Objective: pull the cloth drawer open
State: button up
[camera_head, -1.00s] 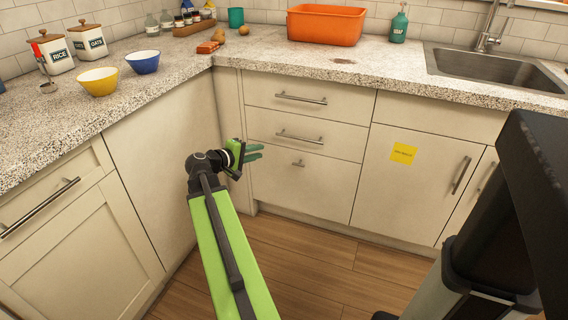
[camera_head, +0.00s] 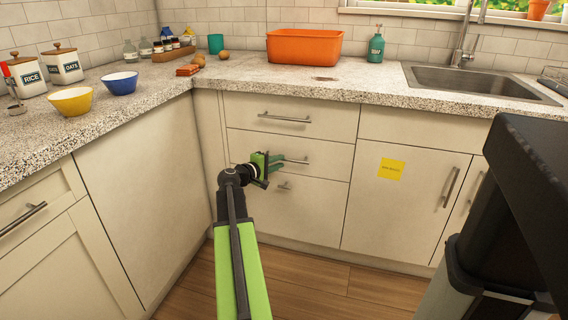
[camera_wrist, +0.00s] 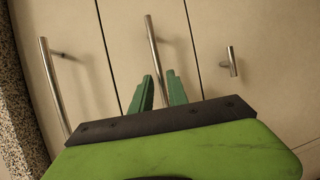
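A stack of three cream drawers stands in the corner, all shut. The top drawer (camera_head: 290,105) and middle drawer (camera_head: 330,160) have long bar handles. The bottom drawer (camera_head: 310,215) has a short pull (camera_head: 284,185). No label shows which one holds cloth. My gripper (camera_head: 296,163), with green fingers, is at the middle drawer's handle (camera_head: 300,161). In the wrist view my gripper (camera_wrist: 160,84) is open with a gap between its fingers.
A cupboard door with a yellow note (camera_head: 391,169) is right of the drawers. The speckled counter (camera_head: 330,82) overhangs above, carrying an orange tub (camera_head: 303,47). A side cabinet panel (camera_head: 140,190) closes in the left. Wood floor (camera_head: 320,276) is clear below.

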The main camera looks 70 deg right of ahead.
jog(key=x, duration=0.4)
jog(key=shift+s+d, duration=0.1)
jog(key=shift+c, duration=0.2)
grip_shut()
dwell(1.1)
